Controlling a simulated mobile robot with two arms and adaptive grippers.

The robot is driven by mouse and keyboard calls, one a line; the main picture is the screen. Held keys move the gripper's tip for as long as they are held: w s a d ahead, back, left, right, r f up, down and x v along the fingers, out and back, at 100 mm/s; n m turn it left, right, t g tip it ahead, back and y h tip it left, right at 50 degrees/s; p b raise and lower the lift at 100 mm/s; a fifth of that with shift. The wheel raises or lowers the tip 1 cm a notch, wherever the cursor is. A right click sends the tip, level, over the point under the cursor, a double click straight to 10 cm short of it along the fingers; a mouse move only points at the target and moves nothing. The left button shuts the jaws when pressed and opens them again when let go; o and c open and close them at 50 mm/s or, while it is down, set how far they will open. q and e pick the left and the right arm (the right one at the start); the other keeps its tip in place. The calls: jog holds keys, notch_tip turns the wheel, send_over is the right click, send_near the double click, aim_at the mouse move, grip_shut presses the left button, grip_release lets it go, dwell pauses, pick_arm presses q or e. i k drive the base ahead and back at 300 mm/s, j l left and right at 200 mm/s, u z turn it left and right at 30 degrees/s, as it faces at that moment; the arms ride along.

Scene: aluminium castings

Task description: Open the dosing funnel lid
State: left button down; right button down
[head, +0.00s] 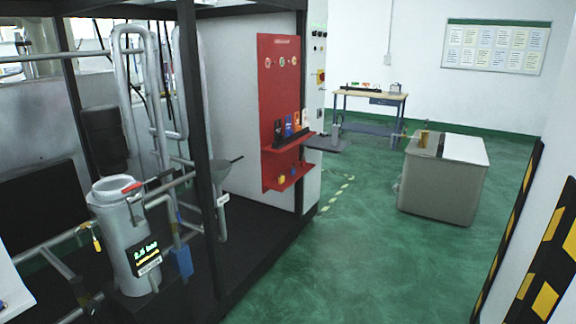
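A grey funnel (218,173) stands on a thin pipe inside the black-framed machine, left of the red board. A thin dark bar sticks out from its top toward the right. I cannot tell at this size whether a lid lies on it. A grey cylindrical vessel (122,232) stands nearer at the left. It has a pale round top (113,187), a red handle and a lit green display. Neither of my grippers is in view.
A black post (197,150) of the machine frame stands just left of the funnel. A red board (279,95) with shelves is to its right. Green floor (345,255) is open on the right, before a grey cabinet (440,185). A workbench (370,98) stands at the back.

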aim_at(217, 164)
jog(key=i, duration=2.3)
jog(key=i+l+u, duration=0.15)
jog(key=i, duration=0.45)
jog(key=i+l, duration=0.1)
jog(key=i, duration=0.45)
jog(key=i+l+u, duration=0.1)
jog(key=i, duration=0.5)
jog(key=i+l+u, duration=0.2)
jog(key=k+j, duration=0.05)
jog(key=j, duration=0.05)
